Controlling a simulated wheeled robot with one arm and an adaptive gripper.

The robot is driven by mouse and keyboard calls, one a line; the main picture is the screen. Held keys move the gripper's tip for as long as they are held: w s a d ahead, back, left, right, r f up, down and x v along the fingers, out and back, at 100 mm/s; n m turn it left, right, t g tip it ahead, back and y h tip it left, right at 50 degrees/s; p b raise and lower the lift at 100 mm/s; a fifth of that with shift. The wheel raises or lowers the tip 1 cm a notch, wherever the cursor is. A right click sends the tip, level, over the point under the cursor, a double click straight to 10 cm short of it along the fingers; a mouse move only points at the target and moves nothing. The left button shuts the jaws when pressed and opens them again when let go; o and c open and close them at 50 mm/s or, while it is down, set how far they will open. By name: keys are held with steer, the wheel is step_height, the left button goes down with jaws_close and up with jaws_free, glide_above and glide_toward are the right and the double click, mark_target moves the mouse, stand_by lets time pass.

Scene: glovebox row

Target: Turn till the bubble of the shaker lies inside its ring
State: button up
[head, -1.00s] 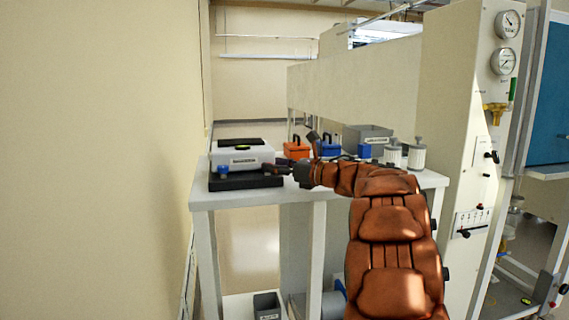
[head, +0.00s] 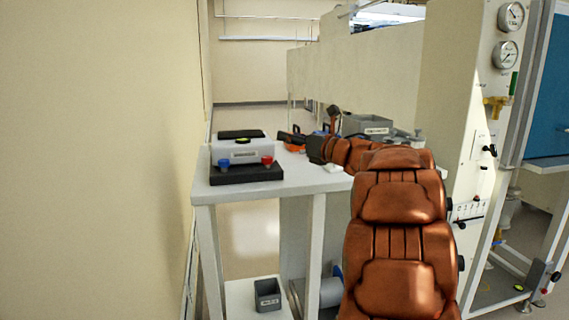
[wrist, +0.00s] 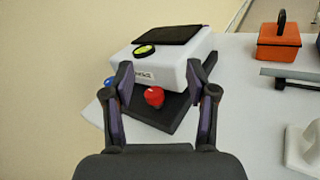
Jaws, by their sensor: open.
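The shaker (head: 240,151) is a white box with a dark top plate on a black base (head: 246,175), at the left end of the white table. A blue knob (head: 223,164) and a red knob (head: 267,161) are at its front. Its round yellow-green level (wrist: 145,49) shows on top in the wrist view; the bubble is too small to place. My gripper (head: 284,137) is open and empty, to the right of the shaker and above the table. In the wrist view the red knob (wrist: 154,96) appears between the open fingers, apart from them.
An orange case (wrist: 279,42) with a dark handle stands right of the shaker. A grey bin (head: 366,126) is farther back. The beige wall (head: 100,150) is close on the left. A small grey bin (head: 267,295) is on the lower shelf.

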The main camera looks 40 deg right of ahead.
step_height(320, 180, up, 11)
steer(key=s+m+g+h+p, duration=0.25)
steer(key=m+h+p, duration=0.95)
steer(key=m, duration=0.7)
steer(key=s+a+f+m+g+y+p, duration=0.1)
steer(key=s+a+f+m+g+p, duration=0.2)
steer(key=s+a, duration=0.4)
steer(key=s+a+f+m+g+y+p, duration=0.2)
steer(key=s+a+f+m+g+p, duration=0.1)
steer(key=s+a+m+g+p, duration=0.2)
steer(key=s+a+f+m+g+y+p, duration=0.2)
steer(key=s+a+m+p, duration=0.4)
steer(key=s+a, duration=0.3)
steer(key=shift+s+a+f+g+p, duration=0.15)
steer(key=shift+s+f+g+p, duration=0.5)
steer(key=shift+s+g+p, duration=0.4)
steer(key=shift+c, duration=0.4)
